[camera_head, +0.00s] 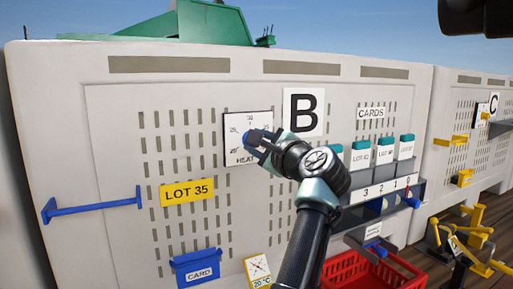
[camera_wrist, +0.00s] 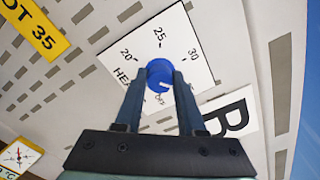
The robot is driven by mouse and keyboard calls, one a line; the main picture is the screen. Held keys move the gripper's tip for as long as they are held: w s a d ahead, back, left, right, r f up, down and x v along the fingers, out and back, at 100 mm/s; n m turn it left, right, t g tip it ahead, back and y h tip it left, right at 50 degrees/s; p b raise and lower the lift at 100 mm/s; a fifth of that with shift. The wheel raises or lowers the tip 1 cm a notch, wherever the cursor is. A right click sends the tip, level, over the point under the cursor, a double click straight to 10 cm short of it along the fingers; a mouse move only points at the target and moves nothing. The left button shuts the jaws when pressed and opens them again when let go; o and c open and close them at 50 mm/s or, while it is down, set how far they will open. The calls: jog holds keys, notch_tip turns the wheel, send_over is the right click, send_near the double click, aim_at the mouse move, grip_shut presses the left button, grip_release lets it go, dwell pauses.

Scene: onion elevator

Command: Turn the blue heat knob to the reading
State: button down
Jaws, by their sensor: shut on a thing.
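The blue heat knob (camera_wrist: 160,74) sits on the white heat dial plate (camera_wrist: 190,40), marked 20, 25, 30 and OFF. A pale mark on the knob's lower part seems to face the OFF side. My gripper (camera_wrist: 160,84) is shut on the knob, one finger on each side. In the head view, my gripper (camera_head: 256,140) covers most of the knob and part of the dial plate (camera_head: 236,121). A yellow-edged gauge (camera_head: 258,270) with a needle and "20 °C" print is low on the panel; it also shows in the wrist view (camera_wrist: 19,156), partly cut off.
A yellow LOT 35 sign (camera_head: 187,192), a blue rail (camera_head: 92,204) and a blue card holder (camera_head: 197,268) are left of my arm. A card rack (camera_head: 385,190) and a red crate (camera_head: 372,272) are to the right. The panel around the dial is mostly flat.

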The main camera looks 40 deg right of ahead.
jog(key=shift+n+b, duration=3.9)
jog(key=shift+n, duration=13)
jog(key=c, duration=0.5)
grip_release()
